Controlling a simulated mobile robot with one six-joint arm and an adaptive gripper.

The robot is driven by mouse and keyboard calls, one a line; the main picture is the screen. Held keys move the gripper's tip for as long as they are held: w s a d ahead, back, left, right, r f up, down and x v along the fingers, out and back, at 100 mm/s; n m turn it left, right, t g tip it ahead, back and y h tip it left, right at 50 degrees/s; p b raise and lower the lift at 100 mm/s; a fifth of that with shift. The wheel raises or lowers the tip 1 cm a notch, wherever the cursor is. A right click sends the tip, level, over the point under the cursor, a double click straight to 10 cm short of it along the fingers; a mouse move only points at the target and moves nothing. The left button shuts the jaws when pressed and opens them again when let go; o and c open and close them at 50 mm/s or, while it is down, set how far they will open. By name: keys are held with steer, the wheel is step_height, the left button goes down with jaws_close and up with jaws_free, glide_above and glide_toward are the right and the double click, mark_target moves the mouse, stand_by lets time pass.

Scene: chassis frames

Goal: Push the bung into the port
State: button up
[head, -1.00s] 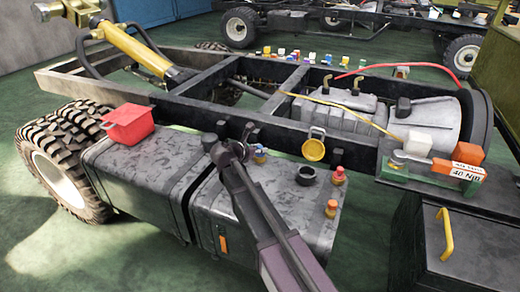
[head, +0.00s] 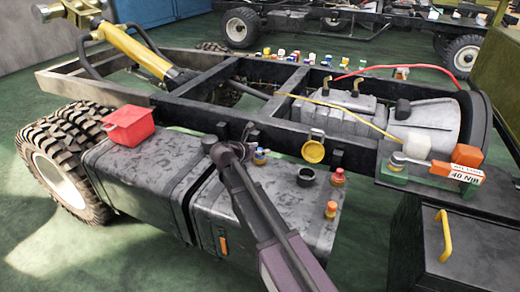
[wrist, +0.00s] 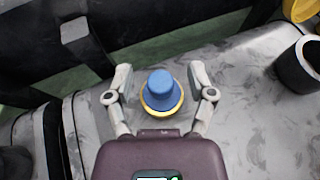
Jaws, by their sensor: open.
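A blue bung (wrist: 161,88) stands upright at a yellow ring, the port (wrist: 150,108), on the grey tank top in the wrist view. How deep the bung sits in the ring cannot be told. In the head view the blue bung (head: 260,157) shows just right of my gripper's wrist. My gripper (wrist: 160,70) is open, with one finger on each side of the bung and a visible gap on both sides. In the head view my gripper (head: 245,140) is small and its fingers are hard to make out.
A yellow round cap (head: 313,152) is by the frame rail (head: 350,155). A red bin (head: 130,124) is at left.

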mark_target(260, 149)
steer(key=shift+r+p, duration=3.7)
steer(key=shift+r, duration=0.25)
